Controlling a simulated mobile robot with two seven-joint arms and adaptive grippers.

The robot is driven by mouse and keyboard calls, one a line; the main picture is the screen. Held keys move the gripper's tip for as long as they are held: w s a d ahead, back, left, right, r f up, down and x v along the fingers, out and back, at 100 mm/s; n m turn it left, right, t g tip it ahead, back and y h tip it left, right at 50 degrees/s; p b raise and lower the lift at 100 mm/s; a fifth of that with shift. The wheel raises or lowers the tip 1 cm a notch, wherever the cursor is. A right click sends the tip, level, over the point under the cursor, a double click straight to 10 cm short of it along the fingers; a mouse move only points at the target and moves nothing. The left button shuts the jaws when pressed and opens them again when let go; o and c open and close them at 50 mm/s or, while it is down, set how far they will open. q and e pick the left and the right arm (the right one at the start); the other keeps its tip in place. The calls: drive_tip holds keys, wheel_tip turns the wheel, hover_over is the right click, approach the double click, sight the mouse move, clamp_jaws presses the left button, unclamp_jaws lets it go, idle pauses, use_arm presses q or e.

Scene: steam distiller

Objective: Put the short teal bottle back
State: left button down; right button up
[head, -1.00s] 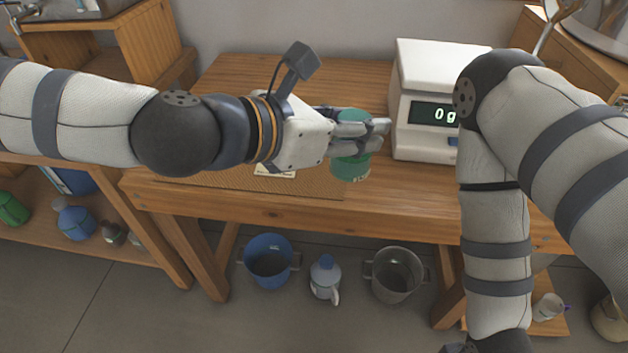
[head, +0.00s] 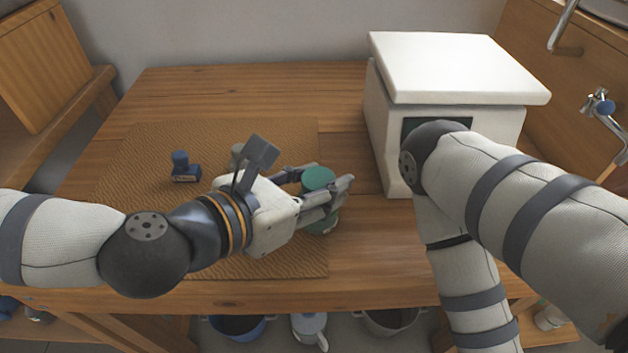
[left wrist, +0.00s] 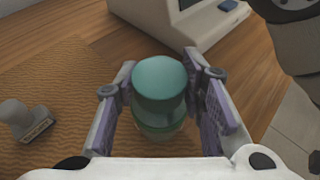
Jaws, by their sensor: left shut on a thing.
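The short teal bottle (head: 319,179) is between the fingers of my left gripper (head: 325,195), near the right edge of the woven mat (head: 150,150). In the left wrist view the bottle (left wrist: 160,85) stands upright, its round teal top toward the camera, with a gripper finger on each side. My left gripper is shut on it. I cannot tell whether its base touches the mat or hangs just above it. My right arm shows at the right in the head view, but its gripper is out of the picture.
A white scale-like box (head: 455,70) stands to the right of the bottle. A small dark blue stamp-like object (head: 184,168) lies on the mat's left part, and a grey stamp-like object (left wrist: 25,120) shows in the left wrist view. The table's back left is clear.

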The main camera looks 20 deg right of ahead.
use_arm(q)
drive_tip(key=shift+s+a+r, duration=0.1)
drive_tip(key=shift+s+r, duration=0.05)
drive_tip(key=shift+s, duration=0.15)
drive_tip(key=c, duration=1.5)
unclamp_jaws()
drive_tip(key=shift+w+f, duration=0.2)
drive_tip(key=shift+f, duration=0.05)
drive_tip(key=o, duration=0.4)
drive_tip(key=shift+r, duration=0.1)
drive_tip(key=shift+o, duration=0.2)
